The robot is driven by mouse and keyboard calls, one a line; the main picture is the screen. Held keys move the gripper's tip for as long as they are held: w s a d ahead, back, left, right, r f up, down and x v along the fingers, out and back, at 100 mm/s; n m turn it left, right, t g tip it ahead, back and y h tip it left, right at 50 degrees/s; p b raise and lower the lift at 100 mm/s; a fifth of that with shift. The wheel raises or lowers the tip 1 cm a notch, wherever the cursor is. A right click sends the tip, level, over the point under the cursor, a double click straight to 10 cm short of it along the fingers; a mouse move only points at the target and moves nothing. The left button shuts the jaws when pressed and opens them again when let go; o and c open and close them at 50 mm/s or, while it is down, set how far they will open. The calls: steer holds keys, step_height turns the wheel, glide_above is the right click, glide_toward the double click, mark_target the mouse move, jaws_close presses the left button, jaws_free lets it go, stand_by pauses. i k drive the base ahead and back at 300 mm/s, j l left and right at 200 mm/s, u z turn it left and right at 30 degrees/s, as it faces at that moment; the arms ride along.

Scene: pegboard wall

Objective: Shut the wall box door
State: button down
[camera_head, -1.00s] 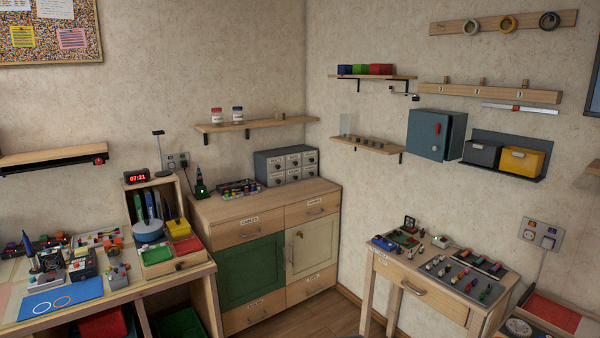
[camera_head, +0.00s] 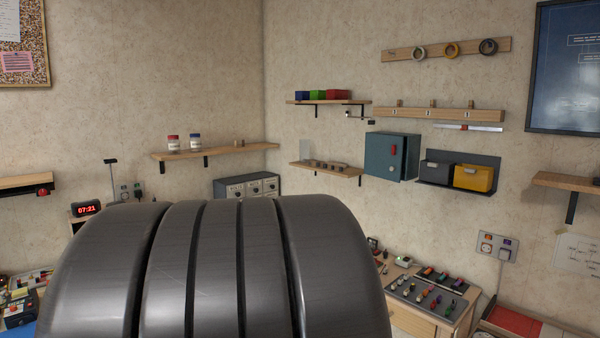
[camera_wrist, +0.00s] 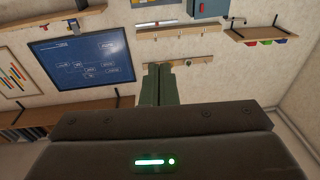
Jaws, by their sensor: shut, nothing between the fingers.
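The wall box (camera_head: 392,156) is a blue-grey cabinet on the right-hand wall in the head view. In the wrist view the scene is upside down, and part of the wall box (camera_wrist: 208,8) shows cut off at the top edge. My gripper (camera_wrist: 160,68) points toward the wall, shut and empty, well apart from the box. It is not visible in the head view, where my dark arm covers the lower middle.
A holder with a grey bin (camera_head: 437,174) and a yellow bin (camera_head: 473,178) is right of the box. A small shelf (camera_head: 325,170) is left of it. A hook rail (camera_head: 440,114) is above. A worktable with small parts (camera_head: 430,290) stands below.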

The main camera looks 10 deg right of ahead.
mark_target(380, 162)
steer(key=i+l, duration=0.2)
steer(key=i, duration=0.3)
steer(key=i+l+z, duration=0.1)
steer(key=i+l, duration=0.15)
steer(key=i, duration=0.25)
steer(key=i+l, duration=0.15)
steer(key=i, duration=0.35)
steer(key=i+l+z, duration=0.1)
steer(key=i, duration=0.4)
steer(key=l, duration=0.1)
